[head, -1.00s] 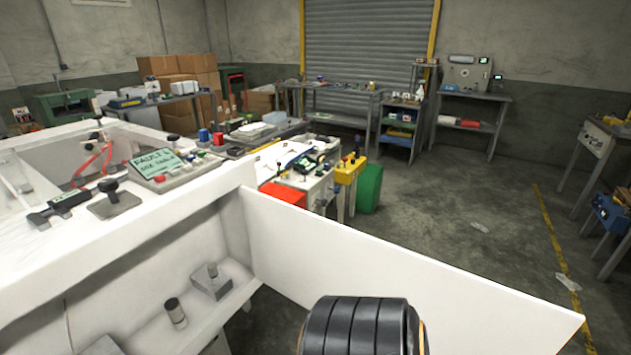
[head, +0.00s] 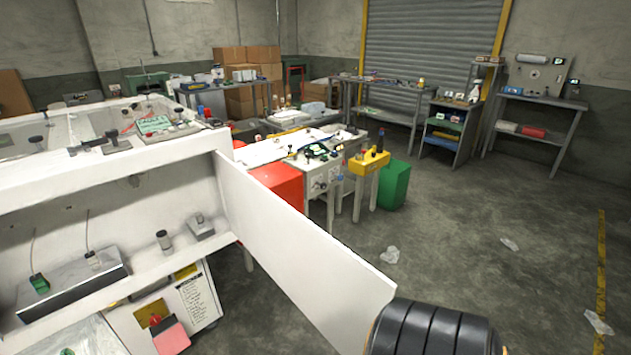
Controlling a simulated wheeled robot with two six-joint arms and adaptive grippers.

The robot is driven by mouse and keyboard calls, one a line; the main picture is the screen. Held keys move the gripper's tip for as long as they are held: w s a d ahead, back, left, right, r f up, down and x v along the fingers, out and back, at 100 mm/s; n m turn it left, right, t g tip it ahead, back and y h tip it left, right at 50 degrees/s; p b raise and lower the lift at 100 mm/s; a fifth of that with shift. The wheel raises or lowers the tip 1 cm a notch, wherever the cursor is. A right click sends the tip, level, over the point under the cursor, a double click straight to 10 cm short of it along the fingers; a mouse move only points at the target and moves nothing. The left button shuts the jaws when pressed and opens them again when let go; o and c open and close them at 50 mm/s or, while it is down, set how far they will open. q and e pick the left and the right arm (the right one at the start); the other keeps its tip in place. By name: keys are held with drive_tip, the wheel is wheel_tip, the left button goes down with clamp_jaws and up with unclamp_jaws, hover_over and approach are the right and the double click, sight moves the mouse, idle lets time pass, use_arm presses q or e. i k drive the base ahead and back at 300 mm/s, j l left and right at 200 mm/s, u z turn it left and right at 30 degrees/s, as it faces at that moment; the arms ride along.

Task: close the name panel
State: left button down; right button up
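A white panel (head: 290,250) stands swung open from the right front corner of a white machine cabinet (head: 75,172). It reaches out toward the lower right, and its free edge is near the black ribbed part of my arm (head: 435,328). Whether that part touches the panel I cannot tell. The open cabinet front shows a shelf inside with a grey metal block (head: 72,284) and small cylindrical parts (head: 164,240). I cannot make out any writing on the panel. Neither gripper's fingers show in the head view.
A red bin (head: 275,184), a yellow stand (head: 370,165) and a green bin (head: 393,186) stand behind the panel. Workbenches and a rolling shutter (head: 425,60) line the back.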

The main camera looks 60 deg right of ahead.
sight(340, 293)
drive_tip(key=k+l, duration=0.2)
drive_tip(key=l, duration=0.15)
drive_tip(key=k+l, duration=0.15)
drive_tip(key=l, duration=0.25)
drive_tip(key=k+l, duration=0.2)
drive_tip(key=l, duration=0.15)
drive_tip(key=k+l, duration=0.15)
drive_tip(key=l, duration=0.2)
